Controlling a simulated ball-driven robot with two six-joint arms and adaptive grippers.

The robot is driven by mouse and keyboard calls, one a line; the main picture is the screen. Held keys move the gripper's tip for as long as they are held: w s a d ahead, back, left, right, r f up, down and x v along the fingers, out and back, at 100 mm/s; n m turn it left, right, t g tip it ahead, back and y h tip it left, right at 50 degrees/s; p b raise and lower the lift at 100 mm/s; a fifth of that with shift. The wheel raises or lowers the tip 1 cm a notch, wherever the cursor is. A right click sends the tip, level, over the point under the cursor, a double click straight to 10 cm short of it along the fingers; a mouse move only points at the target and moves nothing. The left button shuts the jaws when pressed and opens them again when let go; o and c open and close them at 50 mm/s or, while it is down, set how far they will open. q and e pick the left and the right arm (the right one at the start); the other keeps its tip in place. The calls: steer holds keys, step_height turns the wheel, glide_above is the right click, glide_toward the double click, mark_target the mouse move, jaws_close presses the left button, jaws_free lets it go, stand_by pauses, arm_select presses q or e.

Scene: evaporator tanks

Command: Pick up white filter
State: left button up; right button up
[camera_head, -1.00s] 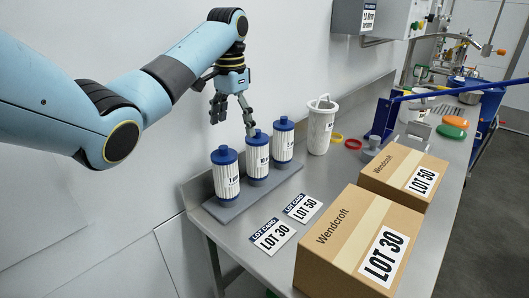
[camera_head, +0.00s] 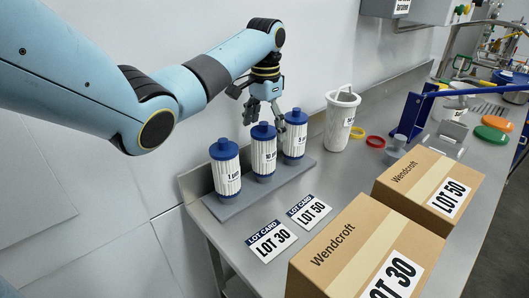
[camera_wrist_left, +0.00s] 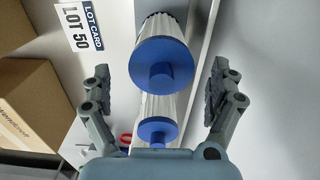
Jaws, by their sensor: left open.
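Three white pleated filters with blue caps stand upright on a grey holder (camera_head: 232,210): the left filter (camera_head: 226,178) marked 1, the middle filter (camera_head: 263,158) apparently marked 10, and the right filter (camera_head: 295,140) apparently marked 5. My left gripper (camera_head: 266,112) is open and empty, pointing down above the middle and right filters. In the left wrist view, its spread fingers (camera_wrist_left: 156,90) lie on either side of two blue caps, a nearer cap (camera_wrist_left: 160,62) and another cap (camera_wrist_left: 158,132). No finger clearly touches a filter. My right gripper is not seen.
LOT 30 (camera_head: 270,241) and LOT 50 (camera_head: 309,211) cards lie before the holder. Two cardboard boxes (camera_head: 340,255) (camera_head: 405,177) stand at the bench's front. A white canister (camera_head: 339,125), red ring (camera_head: 376,142) and yellow ring (camera_head: 357,132) are right of the filters. The wall is close behind.

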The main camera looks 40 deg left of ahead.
mark_target(264, 152)
arm_select(q)
steer(key=f, duration=0.4)
steer(key=shift+s+a, duration=0.1)
steer(key=shift+s, duration=0.1)
steer(key=shift+f, duration=0.1)
steer(key=c, duration=1.3)
steer(key=shift+c, duration=0.4)
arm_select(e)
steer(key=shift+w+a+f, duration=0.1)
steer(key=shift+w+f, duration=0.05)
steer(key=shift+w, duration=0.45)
